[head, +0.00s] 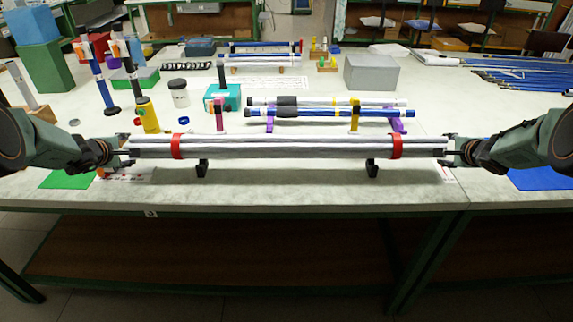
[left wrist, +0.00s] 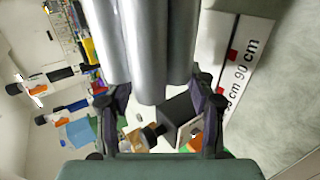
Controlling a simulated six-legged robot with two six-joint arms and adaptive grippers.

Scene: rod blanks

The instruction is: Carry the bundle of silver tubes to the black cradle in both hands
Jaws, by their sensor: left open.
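The bundle of silver tubes (head: 285,147), with a red band near each end, lies level across the front of the table. The black cradle's left support (head: 202,168) and right support (head: 372,169) show under it; the bundle appears to rest on them. My left gripper (head: 124,152) is at the bundle's left end. In the left wrist view the tubes (left wrist: 150,50) reach in between its open fingers (left wrist: 160,108), with gaps at the sides. My right gripper (head: 450,152) is at the bundle's right end; its fingers are too small to read there.
Close behind is a rack with a purple post (head: 398,125) holding blue and white rods (head: 330,112). A yellow bottle (head: 147,115), a teal box (head: 226,97) and a grey box (head: 370,73) stand farther back. The table's front edge (head: 285,209) is near the cradle.

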